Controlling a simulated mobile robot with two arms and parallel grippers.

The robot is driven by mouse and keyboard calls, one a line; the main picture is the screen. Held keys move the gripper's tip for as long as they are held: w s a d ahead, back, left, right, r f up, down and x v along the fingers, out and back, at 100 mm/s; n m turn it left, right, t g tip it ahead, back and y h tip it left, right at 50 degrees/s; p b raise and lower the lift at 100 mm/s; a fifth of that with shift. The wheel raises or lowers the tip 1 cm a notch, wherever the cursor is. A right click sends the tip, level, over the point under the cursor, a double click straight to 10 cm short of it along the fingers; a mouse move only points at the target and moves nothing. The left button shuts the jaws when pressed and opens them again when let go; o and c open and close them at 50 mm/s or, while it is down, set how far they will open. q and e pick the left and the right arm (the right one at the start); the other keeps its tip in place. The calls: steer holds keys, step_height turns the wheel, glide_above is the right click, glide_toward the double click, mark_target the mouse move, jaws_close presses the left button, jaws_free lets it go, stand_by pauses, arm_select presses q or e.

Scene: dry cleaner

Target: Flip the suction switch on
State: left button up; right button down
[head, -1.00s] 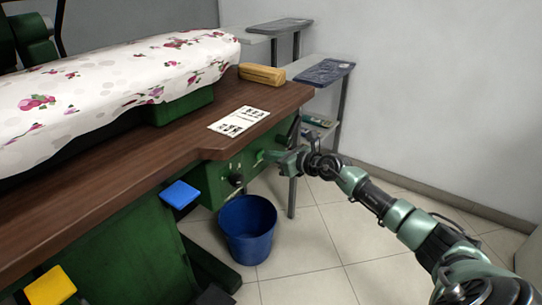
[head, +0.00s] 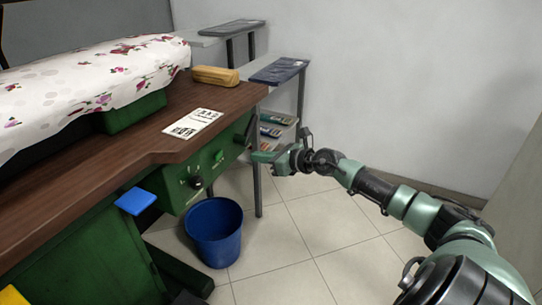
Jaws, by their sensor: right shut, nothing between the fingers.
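A green control panel (head: 207,170) sits under the front edge of the wooden table. It carries a black knob (head: 196,182) and, to its right, a small bright green switch (head: 218,156). Which of these is the suction switch, and its on or off position, I cannot read at this size. My right gripper (head: 260,156) is shut and empty, pointing left to the right of the green switch, with a visible gap between them. My left gripper is out of view.
The ironing table (head: 120,150) holds a floral cloth, a yellow-brown block (head: 215,76) and a printed card (head: 193,123). A blue bucket (head: 214,232) stands on the floor below the panel. Blue and yellow pedals stick out at left. Tiled floor is clear at right.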

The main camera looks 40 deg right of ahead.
steer(key=shift+d+v, duration=0.2)
steer(key=shift+v, duration=0.7)
steer(key=shift+d+v, duration=0.2)
steer(key=shift+v, duration=0.65)
steer(key=shift+w, duration=0.1)
